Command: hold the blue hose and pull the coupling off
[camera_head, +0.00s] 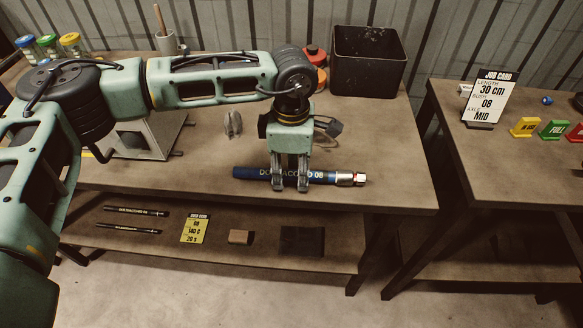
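The blue hose (254,174) lies across the front part of the workbench, running left to right, with light lettering on it. A silver metal coupling (346,179) sits on its right end. My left gripper (290,188) points down at the middle of the hose. Its finger parts cross in front of the hose and hide a piece of it. Whether they are closed on the hose cannot be told from this angle. The hose looks to be at bench level. My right gripper is not in view.
A black bin (368,62) stands at the back right of the bench (395,150). Red and orange round items stand behind my wrist. A grey metal machine (150,135) is on the left. A second table (510,160) holds a job card (490,98) and coloured tags. A lower shelf holds thin hoses.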

